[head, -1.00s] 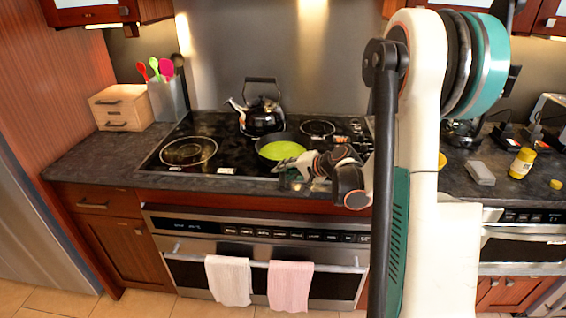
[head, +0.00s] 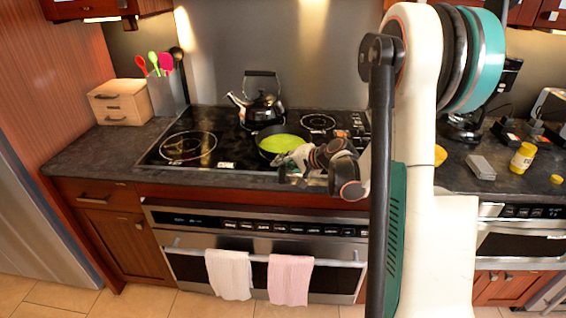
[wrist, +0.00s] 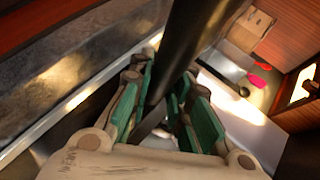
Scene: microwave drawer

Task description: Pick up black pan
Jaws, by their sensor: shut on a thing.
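The black pan (head: 262,143), with a bright green inside, is at the front middle of the black cooktop in the head view. I cannot tell whether its base touches the cooktop. My gripper (head: 290,170) is at the near right side of the pan, over the counter's front edge. In the wrist view, the green-padded fingers of my gripper (wrist: 164,112) are shut around the black pan handle (wrist: 190,45). The handle runs up and away between the pads. The pan's bowl is not clearly visible there.
A black kettle (head: 262,108) stands close behind the pan. A wooden drawer box (head: 122,102) and a utensil holder (head: 170,95) stand at the left. A grey block (head: 481,167) and a yellow bottle (head: 522,158) are on the right counter. The cooktop's left side is clear.

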